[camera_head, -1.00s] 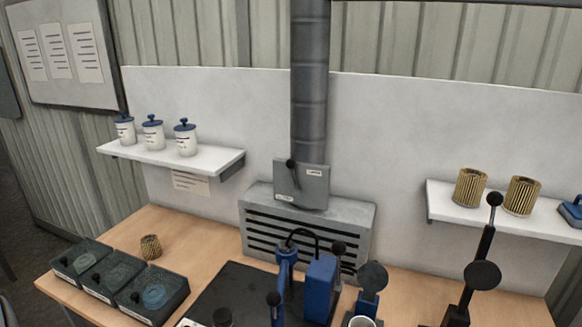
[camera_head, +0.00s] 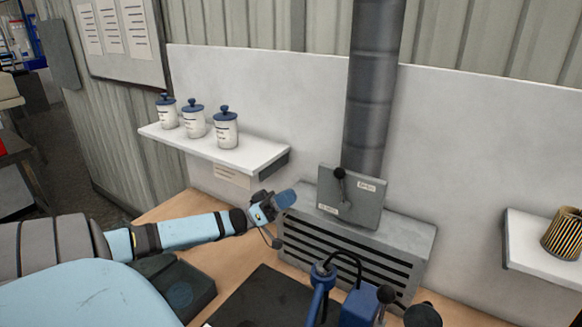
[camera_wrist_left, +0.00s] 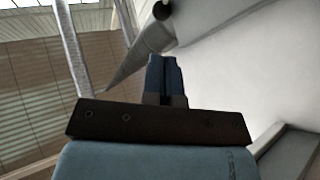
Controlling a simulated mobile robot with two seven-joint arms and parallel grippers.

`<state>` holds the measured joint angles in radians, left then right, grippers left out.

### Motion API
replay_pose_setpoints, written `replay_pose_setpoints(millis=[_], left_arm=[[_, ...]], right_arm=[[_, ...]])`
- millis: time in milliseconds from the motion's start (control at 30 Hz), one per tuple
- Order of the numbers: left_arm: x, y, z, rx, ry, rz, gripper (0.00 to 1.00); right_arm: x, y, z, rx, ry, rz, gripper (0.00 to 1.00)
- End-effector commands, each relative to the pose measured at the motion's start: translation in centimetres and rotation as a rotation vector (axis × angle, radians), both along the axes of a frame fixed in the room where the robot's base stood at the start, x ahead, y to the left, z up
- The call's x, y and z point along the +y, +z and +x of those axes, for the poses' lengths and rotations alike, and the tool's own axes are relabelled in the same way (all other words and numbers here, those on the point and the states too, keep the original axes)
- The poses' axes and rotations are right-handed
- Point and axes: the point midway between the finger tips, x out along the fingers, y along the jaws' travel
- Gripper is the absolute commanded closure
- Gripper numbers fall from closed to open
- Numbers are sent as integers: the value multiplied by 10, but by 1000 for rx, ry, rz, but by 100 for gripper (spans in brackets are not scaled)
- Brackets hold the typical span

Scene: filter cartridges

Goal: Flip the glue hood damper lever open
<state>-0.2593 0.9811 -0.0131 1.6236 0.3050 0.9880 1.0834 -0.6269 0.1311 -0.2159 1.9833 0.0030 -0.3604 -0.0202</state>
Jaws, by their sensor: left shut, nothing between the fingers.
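The glue hood (camera_head: 365,245) is a grey slotted box on the bench against the white back panel, with a duct rising from it. Its damper plate (camera_head: 358,205) carries a lever with a black ball knob (camera_head: 339,173), the knob at the plate's upper left. My left gripper (camera_head: 285,198) is to the left of the damper plate, apart from the lever, its blue fingers shut and empty. In the left wrist view, the shut fingers (camera_wrist_left: 166,80) point upward below a black ball (camera_wrist_left: 161,10) at the top edge. My right gripper is not in view.
A white shelf (camera_head: 215,150) with three blue-lidded jars is above and behind my left arm. A blue device (camera_head: 355,305) stands in front of the hood. A right shelf (camera_head: 525,245) holds a pleated filter (camera_head: 563,235).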

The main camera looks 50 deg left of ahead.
Motion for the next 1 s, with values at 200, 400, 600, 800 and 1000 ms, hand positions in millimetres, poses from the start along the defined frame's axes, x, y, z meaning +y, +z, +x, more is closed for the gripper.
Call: replay_pose_setpoints(millis=[200, 400, 600, 800, 1000], left_arm=[[-28, 25, 33, -6, -1, 1, 100], [-48, 43, 57, -3, -1, 0, 100], [-58, 53, 69, -1, 1, 1, 100], [-60, 54, 71, 1, 1, 1, 100], [-60, 54, 71, 1, 1, 1, 100]], right_arm=[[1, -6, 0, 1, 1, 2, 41], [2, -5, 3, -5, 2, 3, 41], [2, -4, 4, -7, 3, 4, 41], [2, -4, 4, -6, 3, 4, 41], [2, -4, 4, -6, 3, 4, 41]])
